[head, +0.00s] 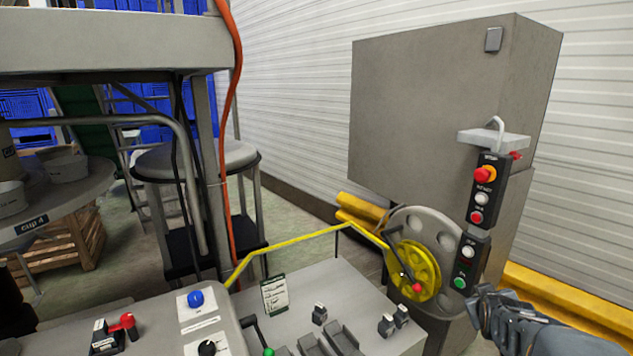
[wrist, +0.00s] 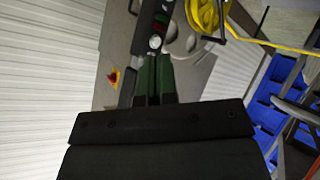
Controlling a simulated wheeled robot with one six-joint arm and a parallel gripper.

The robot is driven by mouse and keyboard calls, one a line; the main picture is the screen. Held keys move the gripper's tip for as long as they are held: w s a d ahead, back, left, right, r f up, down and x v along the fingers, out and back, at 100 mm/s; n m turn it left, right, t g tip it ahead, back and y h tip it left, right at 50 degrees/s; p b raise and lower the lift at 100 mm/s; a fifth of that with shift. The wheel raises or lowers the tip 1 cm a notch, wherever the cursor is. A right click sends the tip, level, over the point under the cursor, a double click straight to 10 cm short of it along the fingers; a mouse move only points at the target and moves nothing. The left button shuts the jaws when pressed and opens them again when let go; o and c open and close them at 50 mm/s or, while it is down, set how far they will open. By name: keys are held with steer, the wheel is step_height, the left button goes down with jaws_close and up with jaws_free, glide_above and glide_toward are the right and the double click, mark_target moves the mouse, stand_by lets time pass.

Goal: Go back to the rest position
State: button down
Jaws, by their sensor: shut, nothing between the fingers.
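My gripper (head: 482,308) is at the lower right of the head view, just below the green button of the control box. In the wrist view its two dark green fingers (wrist: 154,78) lie side by side, shut and empty. The dark control box (head: 488,190) hangs on the grey cabinet (head: 440,110) and has a red stop knob and several white, red and green buttons. In the wrist view a white button (wrist: 155,42) shows just past the fingertips. I cannot tell whether the fingers touch it.
A grey stool (head: 197,157) and an orange hose (head: 230,150) are further left. A white ribbed wall (head: 290,80) is behind.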

steer(key=s+a+g+y, duration=0.2)
steer(key=s+a, duration=0.5)
steer(key=a, duration=0.3)
steer(key=s+a+g+y, duration=0.3)
steer(key=s+a, duration=0.5)
steer(key=a, duration=0.3)
steer(key=shift+f+m+g, duration=0.3)
steer(key=shift+f, duration=0.1)
